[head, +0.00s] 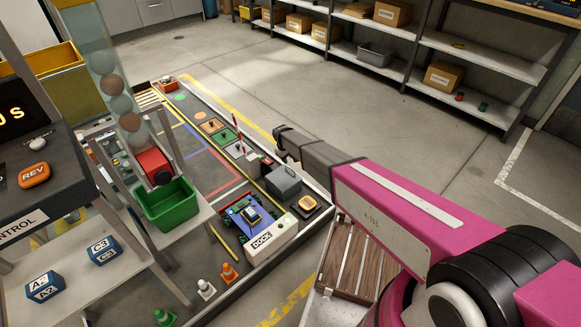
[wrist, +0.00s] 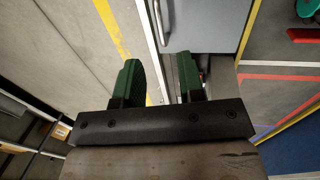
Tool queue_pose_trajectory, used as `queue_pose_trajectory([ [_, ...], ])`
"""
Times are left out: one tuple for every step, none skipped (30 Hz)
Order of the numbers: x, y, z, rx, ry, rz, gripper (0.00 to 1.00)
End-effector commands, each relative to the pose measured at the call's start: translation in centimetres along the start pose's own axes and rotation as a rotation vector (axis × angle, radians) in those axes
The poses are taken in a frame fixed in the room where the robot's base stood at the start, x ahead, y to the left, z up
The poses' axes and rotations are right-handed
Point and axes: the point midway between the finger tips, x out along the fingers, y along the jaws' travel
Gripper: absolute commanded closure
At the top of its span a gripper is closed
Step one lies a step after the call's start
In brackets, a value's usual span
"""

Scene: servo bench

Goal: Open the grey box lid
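The grey box (head: 284,186) stands on the floor-level track board in the head view, beside the white DOCK block, and its lid looks shut. In the wrist view a light grey box surface (wrist: 208,24) fills the top centre, with a slim pale bar, perhaps a handle, at its left edge. My gripper (wrist: 158,60) has two green fingers spread apart with nothing between them. Its fingertips lie just short of the grey surface in the picture; I cannot tell whether they touch. In the head view my gripper's fingertips are hard to make out, above the box.
The white DOCK block (head: 270,243) and a blue vehicle (head: 243,216) lie near the box. An orange item on a dark pad (head: 307,203) is to its right. A green bin (head: 167,204) sits on a stand at left. Open floor (head: 350,100) lies beyond.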

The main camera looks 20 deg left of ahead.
Motion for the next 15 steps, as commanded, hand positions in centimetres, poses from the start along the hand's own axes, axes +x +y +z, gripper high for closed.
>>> queue_pose_trajectory([
  [1.1, 0.0, -0.1, 0.0, -0.002, -0.001, 0.64],
  [1.7, 0.0, -0.1, 0.0, -0.002, -0.001, 0.64],
  [2.4, 0.0, -0.1, 0.001, -0.002, -0.001, 0.64],
  [2.9, 0.0, -0.1, 0.001, -0.002, -0.001, 0.64],
  [3.5, 0.1, -0.2, 0.001, -0.001, -0.001, 0.64],
  [4.2, 0.1, -0.2, 0.001, -0.001, -0.001, 0.64],
  [4.8, 0.0, -0.1, 0.001, -0.001, -0.001, 0.64],
  [5.3, 0.0, -0.1, 0.001, -0.002, -0.001, 0.64],
  [5.9, 0.0, -0.1, 0.001, -0.002, -0.001, 0.64],
  [6.2, 0.0, -0.1, 0.002, -0.002, -0.001, 0.64],
  [6.6, 0.1, -0.1, 0.002, -0.001, -0.001, 0.64],
  [7.0, 0.1, -0.1, 0.002, 0.0, 0.0, 0.64],
  [7.2, 0.1, -0.1, 0.002, 0.0, 0.0, 0.64],
  [7.4, 0.1, -0.1, 0.002, 0.0, 0.0, 0.64],
  [7.5, 0.1, 0.0, 0.002, 0.0, 0.0, 0.64],
])
